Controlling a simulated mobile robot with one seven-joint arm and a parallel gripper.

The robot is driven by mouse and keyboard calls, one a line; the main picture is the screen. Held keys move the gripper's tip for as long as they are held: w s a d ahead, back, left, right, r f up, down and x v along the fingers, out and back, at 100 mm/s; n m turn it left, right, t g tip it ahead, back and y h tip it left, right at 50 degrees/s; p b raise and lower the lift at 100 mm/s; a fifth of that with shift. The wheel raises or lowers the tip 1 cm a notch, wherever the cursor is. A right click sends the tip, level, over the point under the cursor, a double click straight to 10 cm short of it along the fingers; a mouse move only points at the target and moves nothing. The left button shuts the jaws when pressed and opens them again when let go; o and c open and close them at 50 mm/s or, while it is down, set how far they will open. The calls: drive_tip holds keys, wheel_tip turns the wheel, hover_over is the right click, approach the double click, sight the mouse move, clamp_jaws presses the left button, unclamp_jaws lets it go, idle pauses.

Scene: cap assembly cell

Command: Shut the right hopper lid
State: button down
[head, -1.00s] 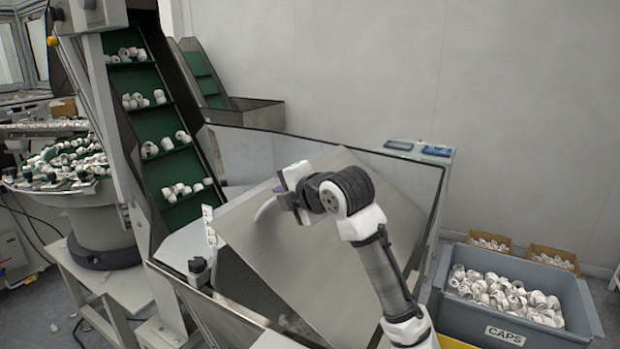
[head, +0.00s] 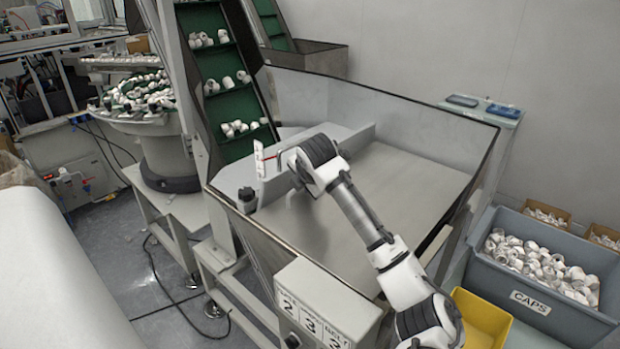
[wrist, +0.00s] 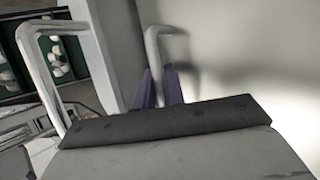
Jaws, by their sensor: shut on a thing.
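The right hopper lid (head: 400,195) is a broad flat steel panel. In the head view it lies low across the hopper (head: 262,250), looking nearly level; I cannot tell whether its edge is fully seated. My gripper (wrist: 160,86) is at the lid's far left part, seen in the wrist view with its two purplish fingers close together on the bent, pale lid handle (wrist: 152,42). It is shut on the handle. In the head view my wrist covers the fingers and most of the handle.
A white upright piece (head: 259,158) and a black knob (head: 247,195) stand just left of my wrist. A caps bin (head: 535,302) and a yellow bin (head: 482,318) are at the right. The green conveyor (head: 222,85) rises behind.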

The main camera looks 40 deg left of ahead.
drive_tip(key=shift+f, duration=0.3)
drive_tip(key=c, duration=1.8)
unclamp_jaws()
drive_tip(key=shift+o, duration=0.2)
drive_tip(key=b+v, duration=0.3)
drive_tip(key=v, duration=1.1)
drive_tip(key=shift+a, duration=0.2)
